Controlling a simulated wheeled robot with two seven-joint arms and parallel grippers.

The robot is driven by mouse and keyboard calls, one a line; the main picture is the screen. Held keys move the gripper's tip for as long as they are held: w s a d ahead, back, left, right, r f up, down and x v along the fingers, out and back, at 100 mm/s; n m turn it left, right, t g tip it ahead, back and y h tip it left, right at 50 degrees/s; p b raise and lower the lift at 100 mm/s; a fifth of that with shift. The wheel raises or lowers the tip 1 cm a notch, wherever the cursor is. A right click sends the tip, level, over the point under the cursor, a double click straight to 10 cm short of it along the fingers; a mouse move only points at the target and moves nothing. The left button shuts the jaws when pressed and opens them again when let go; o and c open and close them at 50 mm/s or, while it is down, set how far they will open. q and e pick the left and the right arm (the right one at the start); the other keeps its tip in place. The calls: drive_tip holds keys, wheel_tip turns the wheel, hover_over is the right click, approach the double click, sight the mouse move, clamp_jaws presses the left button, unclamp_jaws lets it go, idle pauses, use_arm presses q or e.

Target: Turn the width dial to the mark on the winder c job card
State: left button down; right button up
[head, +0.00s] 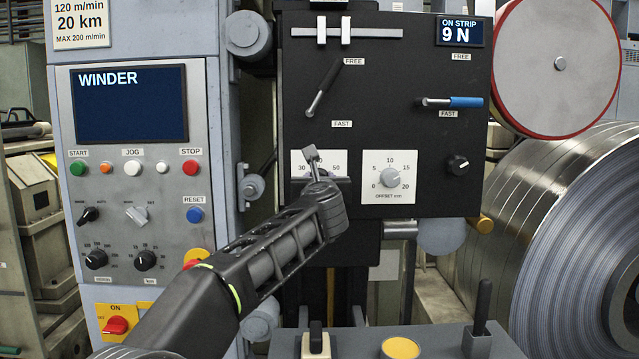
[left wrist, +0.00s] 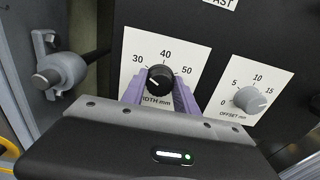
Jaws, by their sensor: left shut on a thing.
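I cannot make out a winder c job card. My right gripper is not in view.
The offset dial (head: 389,181) sits just right of the width plate. Two levers (head: 323,88) (head: 452,102) and a black knob (head: 458,165) are on the same dark panel. The winder console (head: 145,180) stands left, a large steel coil (head: 575,240) right.

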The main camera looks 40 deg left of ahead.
use_arm(q)
drive_tip(key=shift+f, duration=0.1)
drive_tip(key=c, duration=0.9)
unclamp_jaws()
drive_tip(key=shift+c, duration=0.2)
drive_tip(key=b+v, duration=0.1)
drive_tip(key=v, duration=0.6)
drive_tip(key=shift+s+d, duration=0.25)
